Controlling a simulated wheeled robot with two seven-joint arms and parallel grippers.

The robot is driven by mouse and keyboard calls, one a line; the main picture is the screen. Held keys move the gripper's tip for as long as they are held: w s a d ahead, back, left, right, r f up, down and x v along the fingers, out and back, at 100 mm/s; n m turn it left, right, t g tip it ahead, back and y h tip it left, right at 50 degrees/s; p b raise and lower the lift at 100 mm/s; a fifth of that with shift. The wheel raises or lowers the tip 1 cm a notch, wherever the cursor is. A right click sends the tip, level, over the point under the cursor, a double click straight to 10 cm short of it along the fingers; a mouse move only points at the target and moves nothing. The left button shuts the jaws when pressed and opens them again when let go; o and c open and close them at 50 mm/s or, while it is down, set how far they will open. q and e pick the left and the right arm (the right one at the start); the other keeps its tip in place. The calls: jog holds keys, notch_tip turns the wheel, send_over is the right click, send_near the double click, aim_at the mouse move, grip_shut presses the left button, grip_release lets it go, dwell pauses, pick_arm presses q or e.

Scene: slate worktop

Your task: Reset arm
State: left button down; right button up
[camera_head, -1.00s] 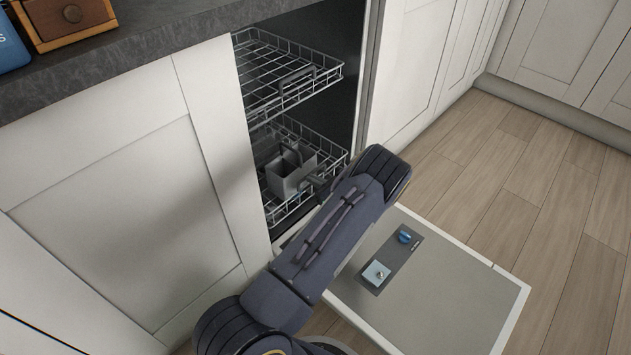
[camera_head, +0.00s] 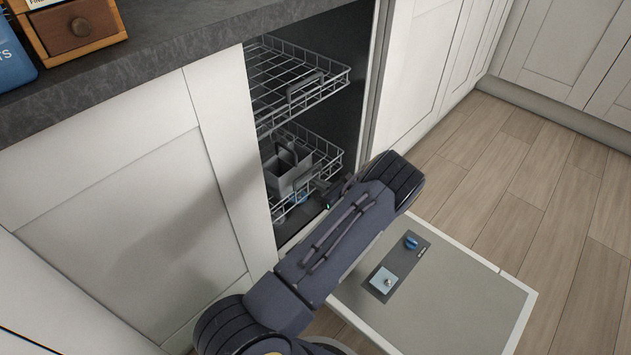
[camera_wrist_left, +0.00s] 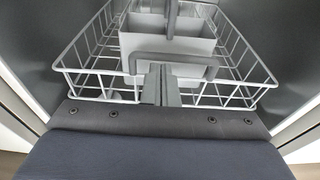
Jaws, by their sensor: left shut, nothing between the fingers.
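My left arm reaches across the open dishwasher door (camera_head: 455,300) toward the lower rack (camera_head: 325,160). My left gripper (camera_head: 325,186) is mostly hidden by its wrist in the head view. In the left wrist view its fingers (camera_wrist_left: 160,85) are shut with nothing between them, close in front of the lower rack's grey handle (camera_wrist_left: 195,60). I cannot tell whether they touch it. A grey cutlery basket (camera_head: 287,168) stands in the lower rack; it also shows in the left wrist view (camera_wrist_left: 195,47). My right gripper is out of view.
The upper rack (camera_head: 290,75) sits above the lower one inside the cabinet. The door lies folded down under my arm. A slate worktop (camera_head: 150,50) with a wooden drawer box (camera_head: 75,27) and a blue item (camera_head: 12,60) is at upper left. Open wooden floor (camera_head: 490,160) lies to the right.

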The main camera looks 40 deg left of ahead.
pick_arm(q)
jog(key=w+p+v, duration=0.1)
jog(key=p+v, duration=0.2)
jog(key=v, duration=0.7)
jog(key=shift+s+d, duration=0.25)
jog(key=shift+s, duration=0.25)
jog(key=s+r+n+g+h, duration=0.4)
jog(key=s+r+n+h, duration=0.6)
jog(key=s+r+n, duration=0.15)
jog(key=s+d+r+n+t+h, duration=0.45)
jog(key=s+d+r, duration=0.2)
jog(key=s, duration=0.25)
jog(key=s+d+r+n+t+h, duration=0.4)
jog(key=s+d+r+n+h, duration=0.15)
jog(key=s+r, duration=0.3)
notch_tip(320, 180, up, 35)
jog(key=m+p, duration=0.1)
jog(key=p, duration=3.4)
jog(key=shift+s+d, duration=0.3)
jog(key=shift+d, duration=0.1)
